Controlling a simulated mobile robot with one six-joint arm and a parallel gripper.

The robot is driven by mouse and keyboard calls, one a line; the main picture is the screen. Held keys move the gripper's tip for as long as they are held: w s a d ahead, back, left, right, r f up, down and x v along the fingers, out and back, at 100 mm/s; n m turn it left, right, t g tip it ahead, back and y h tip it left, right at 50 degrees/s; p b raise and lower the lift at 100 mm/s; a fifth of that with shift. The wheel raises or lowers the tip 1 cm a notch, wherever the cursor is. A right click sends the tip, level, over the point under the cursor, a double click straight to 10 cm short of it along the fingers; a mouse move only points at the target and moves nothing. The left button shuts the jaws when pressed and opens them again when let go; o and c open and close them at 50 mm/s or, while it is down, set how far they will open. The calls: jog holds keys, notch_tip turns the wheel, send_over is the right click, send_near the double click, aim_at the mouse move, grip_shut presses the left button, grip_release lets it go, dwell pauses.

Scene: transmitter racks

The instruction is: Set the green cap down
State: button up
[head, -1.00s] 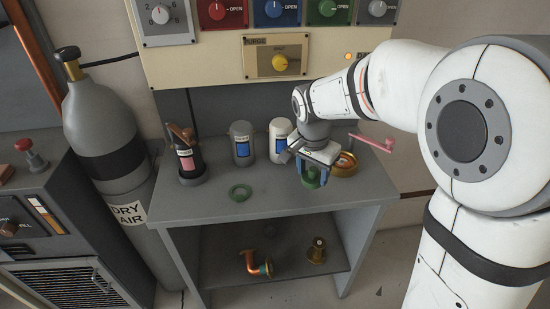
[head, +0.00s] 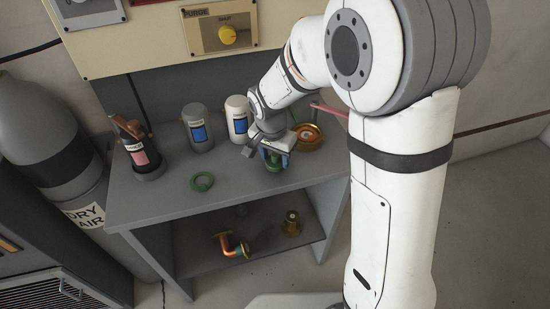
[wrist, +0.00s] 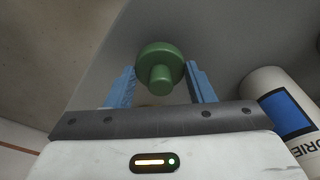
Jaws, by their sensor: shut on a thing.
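The green cap (head: 272,161) is held between the blue fingers of my gripper (head: 274,158), over the right part of the grey bench top (head: 170,213). In the wrist view the cap (wrist: 160,79) shows as a wide green disc with a narrower round stub, between the two blue fingertips (wrist: 160,85). My gripper is shut on it. The cap is at or just above the bench top; I cannot tell whether it touches. A green ring (head: 203,181) lies flat on the bench to the left of the cap.
A brass ring-shaped part (head: 308,144) sits close to the right of my gripper, with a pink handle (head: 329,109) behind. The bench front is mostly clear.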

aim_at(272, 167)
jog(key=shift+f, duration=0.7)
jog(key=shift+f, duration=0.2)
jog(key=o, duration=1.1)
jog(key=shift+c, duration=0.2)
jog(key=shift+r, duration=0.15)
notch_tip(272, 167, up, 12)
jog(key=s, duration=0.1)
jog(key=shift+s+a, duration=0.35)
